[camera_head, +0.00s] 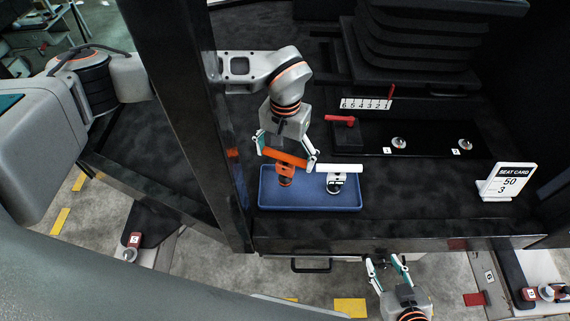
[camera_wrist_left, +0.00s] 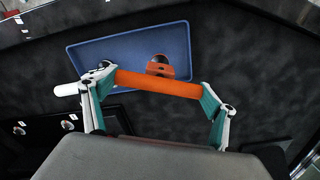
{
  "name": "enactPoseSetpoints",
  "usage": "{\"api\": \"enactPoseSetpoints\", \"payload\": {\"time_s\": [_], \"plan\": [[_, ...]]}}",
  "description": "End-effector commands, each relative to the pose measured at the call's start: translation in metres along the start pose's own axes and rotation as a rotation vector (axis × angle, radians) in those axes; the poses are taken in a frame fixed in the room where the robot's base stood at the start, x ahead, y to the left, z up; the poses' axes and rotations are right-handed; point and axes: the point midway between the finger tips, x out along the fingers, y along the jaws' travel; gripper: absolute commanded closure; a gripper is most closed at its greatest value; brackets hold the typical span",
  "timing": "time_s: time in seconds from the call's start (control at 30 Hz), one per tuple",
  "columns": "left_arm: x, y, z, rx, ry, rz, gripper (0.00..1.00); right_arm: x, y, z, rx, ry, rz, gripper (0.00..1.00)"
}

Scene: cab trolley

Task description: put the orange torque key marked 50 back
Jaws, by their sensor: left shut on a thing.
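The orange torque key (camera_head: 284,170) has an orange crossbar and a darker lower body; no mark on it is legible. My left gripper (camera_head: 287,158) is shut on its crossbar, fingers at the two ends. The left wrist view shows the orange crossbar (camera_wrist_left: 158,84) between my left fingers. The key's body is over or in the blue tray (camera_head: 310,207); I cannot tell whether it touches the bottom. A white-handled key (camera_head: 335,183) stands at the tray's right part. My right gripper (camera_head: 388,268) is open and empty, below the cab's front edge.
A black pillar (camera_head: 190,110) stands left of the tray. A seat card (camera_head: 510,182) reading 50 and 3 stands at the right. Behind the tray are a red handle (camera_head: 340,120), a numbered strip (camera_head: 366,104) and two round metal fittings (camera_head: 398,143). Dark floor right of the tray is clear.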

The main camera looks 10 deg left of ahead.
Motion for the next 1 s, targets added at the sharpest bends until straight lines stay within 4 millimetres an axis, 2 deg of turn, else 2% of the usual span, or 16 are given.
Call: {"api": "enactPoseSetpoints", "payload": {"time_s": [0.13,0.4,0.77,0.8,0.83,1.0], "plan": [[0.008,0.000,-0.001,0.000,0.001,0.001,0.53,0.000,0.000,-0.001,0.000,0.001,0.000,0.60],[0.040,0.000,0.000,0.000,0.000,0.001,0.53,0.000,0.000,0.000,0.000,0.001,0.000,0.60],[0.043,0.000,-0.001,0.001,0.002,0.000,0.53,0.001,0.000,0.002,0.000,-0.001,0.000,0.60],[0.043,0.000,0.000,0.001,0.001,-0.001,0.07,0.001,0.000,0.002,0.000,-0.001,0.000,0.60],[0.043,0.000,0.000,0.001,0.001,-0.001,0.00,0.001,0.000,0.002,0.000,-0.001,0.000,0.60],[0.043,0.000,0.000,0.001,0.001,-0.001,0.00,0.001,0.000,0.002,0.000,-0.001,0.000,0.60]]}}
